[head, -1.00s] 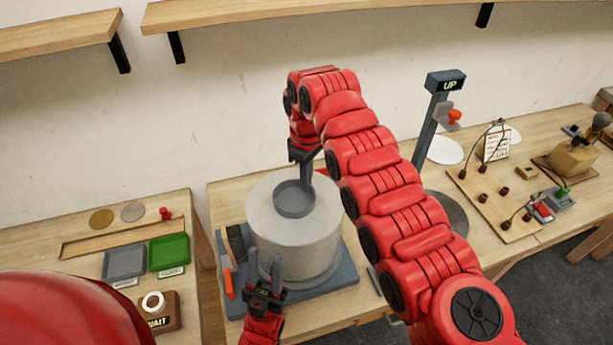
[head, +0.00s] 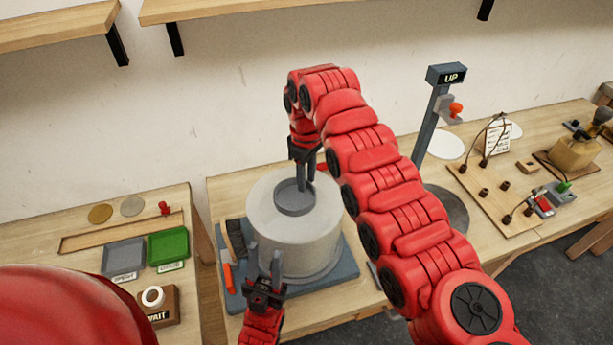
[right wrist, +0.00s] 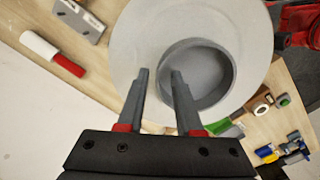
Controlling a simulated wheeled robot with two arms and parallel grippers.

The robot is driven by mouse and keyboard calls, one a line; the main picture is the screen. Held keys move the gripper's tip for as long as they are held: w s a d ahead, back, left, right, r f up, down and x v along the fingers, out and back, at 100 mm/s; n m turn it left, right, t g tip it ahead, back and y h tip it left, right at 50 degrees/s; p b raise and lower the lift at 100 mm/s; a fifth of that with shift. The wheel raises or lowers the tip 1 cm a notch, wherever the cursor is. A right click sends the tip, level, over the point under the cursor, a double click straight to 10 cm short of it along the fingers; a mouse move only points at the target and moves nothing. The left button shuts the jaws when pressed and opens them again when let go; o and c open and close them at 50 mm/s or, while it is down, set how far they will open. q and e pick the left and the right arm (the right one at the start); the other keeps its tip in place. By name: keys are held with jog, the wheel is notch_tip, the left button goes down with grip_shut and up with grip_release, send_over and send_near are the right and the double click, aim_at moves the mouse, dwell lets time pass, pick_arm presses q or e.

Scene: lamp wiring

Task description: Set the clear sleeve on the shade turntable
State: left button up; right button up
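A pale grey drum (head: 310,240) with a darker grey ring-shaped rim (head: 294,211) on its top stands on a blue-grey base (head: 338,281). I cannot tell which of these parts is the clear sleeve or the turntable. My right gripper (head: 306,183) points down at the back of the ring. In the right wrist view the fingers of that gripper (right wrist: 161,74) are apart, one on each side of the ring's wall (right wrist: 226,93), with a gap between them. My left gripper (head: 265,258) is open, pointing up in front of the drum's near side.
A post marked UP (head: 432,120) with a red knob and a round grey disc (head: 448,208) stand to the right. A wired board (head: 497,200) lies beyond. Grey (head: 123,258) and green (head: 168,246) trays and a WAIT block (head: 161,317) are on the left table.

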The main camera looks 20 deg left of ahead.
jog(key=shift+r, duration=0.15)
jog(key=shift+r, duration=0.3)
notch_tip(320, 180, up, 17)
jog(key=p, duration=1)
jog(key=shift+f, duration=0.2)
jog(key=shift+f, duration=0.1)
